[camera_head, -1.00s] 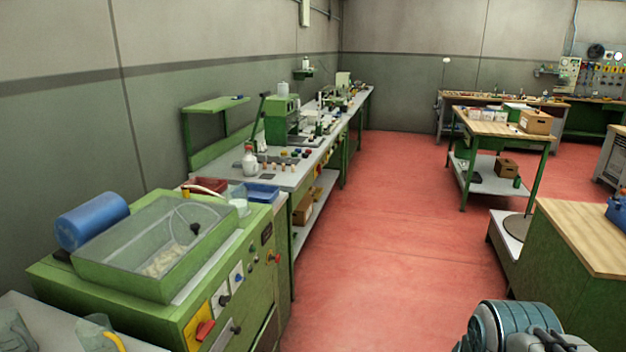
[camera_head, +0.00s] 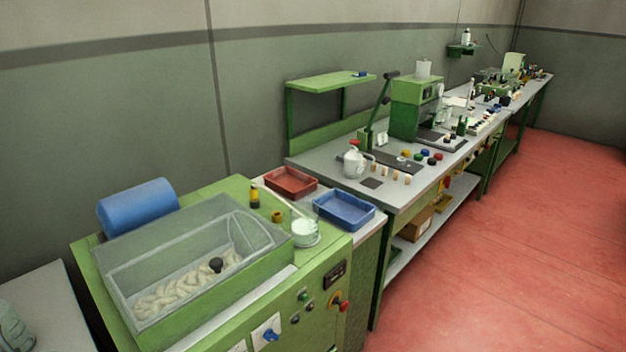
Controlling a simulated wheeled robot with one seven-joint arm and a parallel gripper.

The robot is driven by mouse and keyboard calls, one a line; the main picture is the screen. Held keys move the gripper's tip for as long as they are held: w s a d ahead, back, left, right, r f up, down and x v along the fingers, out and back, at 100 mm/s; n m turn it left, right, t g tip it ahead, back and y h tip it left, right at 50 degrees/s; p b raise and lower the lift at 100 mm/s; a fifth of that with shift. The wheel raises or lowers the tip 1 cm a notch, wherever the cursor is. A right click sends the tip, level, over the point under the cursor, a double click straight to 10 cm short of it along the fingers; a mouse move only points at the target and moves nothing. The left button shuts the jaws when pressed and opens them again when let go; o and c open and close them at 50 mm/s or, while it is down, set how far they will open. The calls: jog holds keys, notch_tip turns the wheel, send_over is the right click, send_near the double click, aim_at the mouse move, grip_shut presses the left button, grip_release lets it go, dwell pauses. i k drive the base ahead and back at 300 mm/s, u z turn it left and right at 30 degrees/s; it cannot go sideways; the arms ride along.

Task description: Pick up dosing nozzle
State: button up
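I cannot tell for certain which thing is the dosing nozzle. On the green machine (camera_head: 325,292) a thin pale tube (camera_head: 285,203) runs down toward a clear jar with white contents (camera_head: 305,232). A small amber bottle with a dark cap (camera_head: 254,197) and a small orange-brown cup (camera_head: 277,216) stand near it. A small black knob-like part (camera_head: 216,264) shows in the clear-covered tank (camera_head: 180,265), above pale cork-like pieces. My gripper is not in view.
A red tray (camera_head: 291,182) and a blue tray (camera_head: 344,209) sit beside the machine. The long bench beyond holds a white jug (camera_head: 354,162), several corks, coloured caps and a green lever press (camera_head: 415,108). The red floor (camera_head: 480,250) at right is clear.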

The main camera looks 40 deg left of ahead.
aim_at(253, 192)
jog(key=u, duration=0.2)
jog(key=i, duration=1.5)
jog(key=u, duration=1.2)
jog(key=i, duration=0.8)
jog(key=u, duration=1.35)
jog(key=i, duration=0.45)
jog(key=u, duration=0.3)
